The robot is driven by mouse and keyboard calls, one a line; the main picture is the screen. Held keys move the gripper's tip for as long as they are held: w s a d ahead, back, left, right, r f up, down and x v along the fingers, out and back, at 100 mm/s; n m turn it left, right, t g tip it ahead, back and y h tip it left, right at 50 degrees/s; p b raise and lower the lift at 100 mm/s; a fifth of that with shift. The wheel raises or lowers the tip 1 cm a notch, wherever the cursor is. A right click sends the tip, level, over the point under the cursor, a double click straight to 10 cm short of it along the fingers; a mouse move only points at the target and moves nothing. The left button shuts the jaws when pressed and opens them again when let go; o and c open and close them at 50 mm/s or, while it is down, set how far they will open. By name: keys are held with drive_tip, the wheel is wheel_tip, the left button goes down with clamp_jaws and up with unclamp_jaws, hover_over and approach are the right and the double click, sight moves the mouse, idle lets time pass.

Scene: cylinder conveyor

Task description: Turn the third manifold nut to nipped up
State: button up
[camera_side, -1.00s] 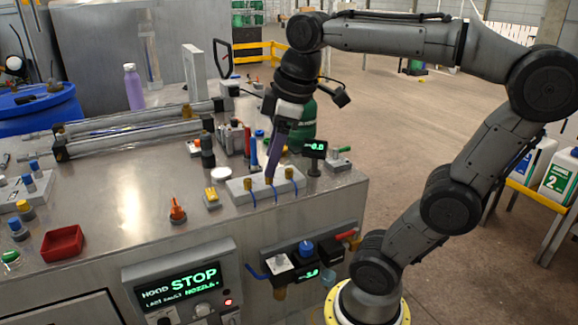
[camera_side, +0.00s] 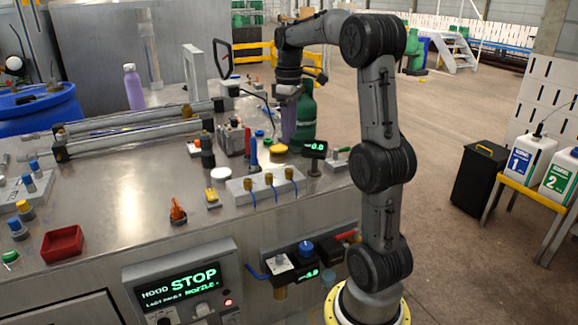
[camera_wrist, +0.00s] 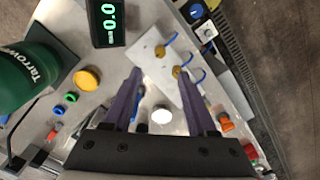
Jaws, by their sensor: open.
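The manifold is a pale grey block (camera_side: 262,187) near the bench's front edge, with three brass nuts and blue tubes in a row. In the side view the nuts are the left one (camera_side: 248,185), the middle one (camera_side: 268,179) and the right one (camera_side: 289,173). I cannot read any nut's turn. My gripper, with purple fingers (camera_side: 289,122), hangs behind and above the block, apart from it. In the wrist view my gripper (camera_wrist: 160,76) is open with nothing held. Two nuts (camera_wrist: 160,51) (camera_wrist: 177,72) show there; the other seems hidden by the right finger.
A dark green bottle (camera_side: 306,118) stands close beside my fingers. A white disc (camera_side: 220,174) and a red tray (camera_side: 62,244) are to the left.

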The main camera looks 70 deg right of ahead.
sight(289, 170)
wheel_tip(289, 170, down, 11)
drive_tip(key=shift+r, duration=0.1)
idle(0.4)
clamp_jaws()
